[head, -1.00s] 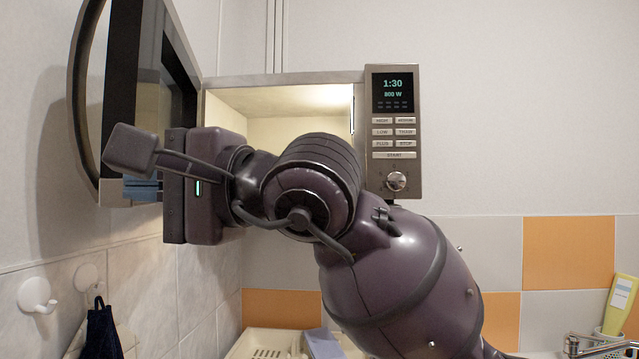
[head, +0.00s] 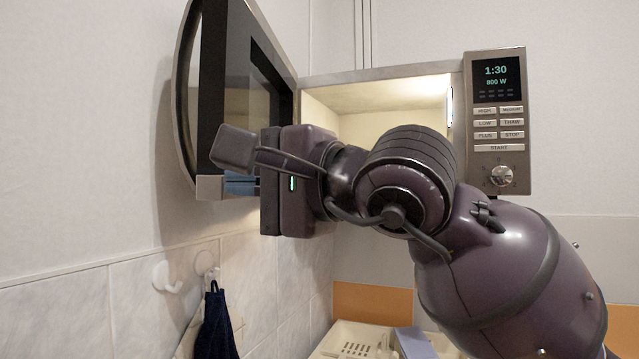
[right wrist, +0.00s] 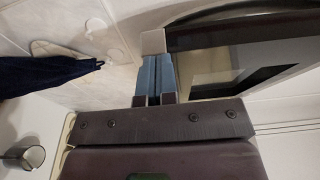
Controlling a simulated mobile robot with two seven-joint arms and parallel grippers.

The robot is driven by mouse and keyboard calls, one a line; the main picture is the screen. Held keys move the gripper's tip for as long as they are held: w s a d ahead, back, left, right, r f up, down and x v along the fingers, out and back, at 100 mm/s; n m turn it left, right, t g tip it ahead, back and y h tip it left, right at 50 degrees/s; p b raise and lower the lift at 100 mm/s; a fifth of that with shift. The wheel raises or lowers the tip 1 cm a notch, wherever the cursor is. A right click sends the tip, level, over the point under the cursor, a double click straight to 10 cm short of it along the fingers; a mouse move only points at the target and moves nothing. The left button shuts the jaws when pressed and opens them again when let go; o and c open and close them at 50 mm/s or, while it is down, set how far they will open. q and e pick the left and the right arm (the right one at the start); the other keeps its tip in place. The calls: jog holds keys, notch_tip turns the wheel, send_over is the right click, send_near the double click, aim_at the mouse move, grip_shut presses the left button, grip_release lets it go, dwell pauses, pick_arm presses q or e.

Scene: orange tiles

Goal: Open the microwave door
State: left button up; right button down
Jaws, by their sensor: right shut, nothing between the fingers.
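The microwave (head: 385,73) is mounted on the back wall with its lit cavity showing. Its door (head: 211,95), dark-framed with a glass pane, stands wide open, swung out to the left. My right gripper (head: 212,187) is at the lower edge of the door, on the side facing the cavity. Its blue fingers are shut with nothing between them. In the right wrist view the closed fingers (right wrist: 153,45) lie beside the dark door frame (right wrist: 215,38); whether they touch it I cannot tell. My right arm hides part of the cavity. My left gripper is not in view.
The control panel (head: 497,120) with a knob is right of the cavity. White hooks (head: 165,277) and a hanging dark blue cloth (head: 215,325) are on the left wall, below the door. A cream rack (head: 365,340) stands below the microwave.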

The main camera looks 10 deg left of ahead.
jog(key=s+a+v, duration=0.1)
jog(key=s+v, duration=0.1)
jog(key=v, duration=1)
jog(key=shift+s+b, duration=0.35)
jog(key=shift+b, duration=0.05)
